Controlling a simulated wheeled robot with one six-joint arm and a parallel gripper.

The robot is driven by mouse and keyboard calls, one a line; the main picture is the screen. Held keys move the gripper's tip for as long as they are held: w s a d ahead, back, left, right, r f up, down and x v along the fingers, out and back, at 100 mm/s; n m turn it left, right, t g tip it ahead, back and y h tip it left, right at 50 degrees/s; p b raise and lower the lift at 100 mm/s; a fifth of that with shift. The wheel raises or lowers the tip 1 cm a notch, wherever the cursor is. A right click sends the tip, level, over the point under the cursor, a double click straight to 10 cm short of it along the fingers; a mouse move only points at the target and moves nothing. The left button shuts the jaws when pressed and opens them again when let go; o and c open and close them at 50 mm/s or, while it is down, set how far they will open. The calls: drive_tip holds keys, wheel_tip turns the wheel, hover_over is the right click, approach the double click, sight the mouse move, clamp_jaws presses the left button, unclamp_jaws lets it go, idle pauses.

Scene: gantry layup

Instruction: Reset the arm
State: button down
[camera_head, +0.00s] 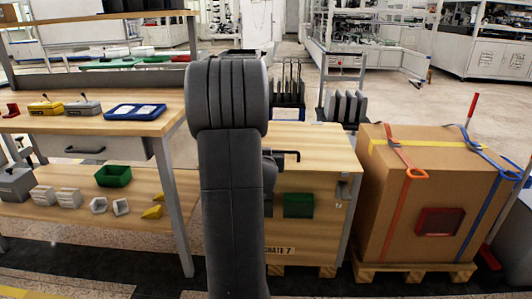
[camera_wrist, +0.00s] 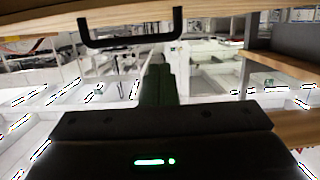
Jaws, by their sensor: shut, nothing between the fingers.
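My arm (camera_head: 230,170) stands upright in the middle of the head view, with its dark padded links folded in front of the wooden crate. My gripper is hidden behind the arm there. In the wrist view my gripper (camera_wrist: 158,84) shows as dark, narrow fingers held together above the wide dark gripper body with its green light. It is shut and nothing shows between the fingers. A black bar handle (camera_wrist: 131,43) on a wooden surface shows beyond it at the top of that view.
A workbench (camera_head: 168,122) with a blue tray (camera_head: 135,111) and a lower shelf (camera_head: 70,222) stands at left. The wooden crate (camera_head: 308,242) is behind my arm. A strapped cardboard box (camera_head: 390,235) sits on a pallet at right. Open floor (camera_head: 300,50) lies farther back.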

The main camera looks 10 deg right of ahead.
drive_tip(key=s+a+f, duration=0.1)
drive_tip(key=s+f, duration=0.4)
drive_tip(key=s, duration=0.1)
drive_tip(key=shift+w, duration=0.15)
drive_tip(key=w+d+r+b, duration=0.1)
drive_tip(key=w+r+b, duration=0.1)
drive_tip(key=w, duration=0.5)
drive_tip(key=shift+w+d+r, duration=0.15)
drive_tip(key=shift+w+d, duration=0.1)
idle(0.4)
